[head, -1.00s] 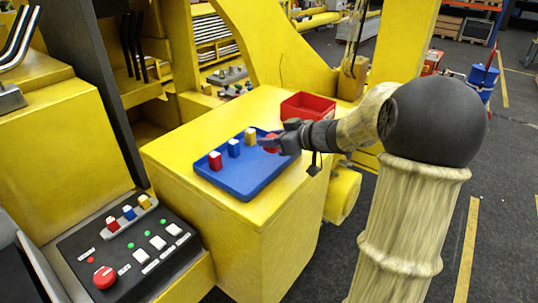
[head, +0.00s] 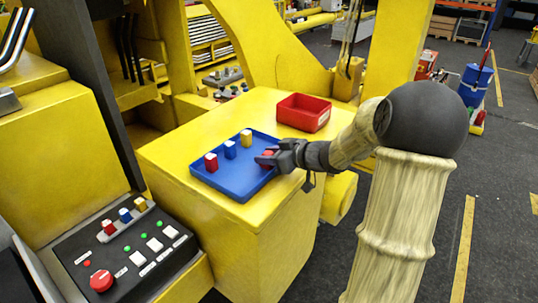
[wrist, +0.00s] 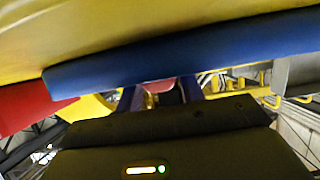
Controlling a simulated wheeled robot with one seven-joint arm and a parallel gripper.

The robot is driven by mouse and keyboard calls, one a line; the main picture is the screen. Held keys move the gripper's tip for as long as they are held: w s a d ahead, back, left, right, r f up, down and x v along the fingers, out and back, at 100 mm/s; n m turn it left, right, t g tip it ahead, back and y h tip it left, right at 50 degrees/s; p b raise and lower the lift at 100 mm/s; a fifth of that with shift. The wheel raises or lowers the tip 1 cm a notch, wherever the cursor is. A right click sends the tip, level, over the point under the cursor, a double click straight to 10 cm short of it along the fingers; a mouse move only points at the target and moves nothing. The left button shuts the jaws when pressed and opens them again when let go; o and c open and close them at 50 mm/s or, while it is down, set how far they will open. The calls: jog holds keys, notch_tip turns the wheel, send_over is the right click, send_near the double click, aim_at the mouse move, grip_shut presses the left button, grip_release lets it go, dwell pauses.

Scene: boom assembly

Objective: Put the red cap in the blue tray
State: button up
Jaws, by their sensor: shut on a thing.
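The blue tray (head: 238,187) lies on the yellow block in the head view. It also shows as a blue band across the wrist view (wrist: 200,52). My gripper (head: 264,159) is at the tray's right side, low over it. It is shut on the red cap (head: 268,153), which is partly hidden by the fingers. In the wrist view a bit of the red cap (wrist: 160,84) shows between the fingers. I cannot tell whether the cap touches the tray floor.
A red box (head: 304,113) sits behind my gripper. A control panel (head: 125,255) is at the lower left. The tray's front part is clear.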

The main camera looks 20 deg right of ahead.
jog(key=shift+f, duration=0.1)
jog(key=o, duration=1)
jog(key=shift+w, duration=0.2)
jog(key=shift+d, duration=0.1)
jog(key=b+v, duration=0.1)
jog(key=v, duration=1.1)
jog(key=shift+s+b, duration=0.25)
jog(key=shift+b, duration=0.1)
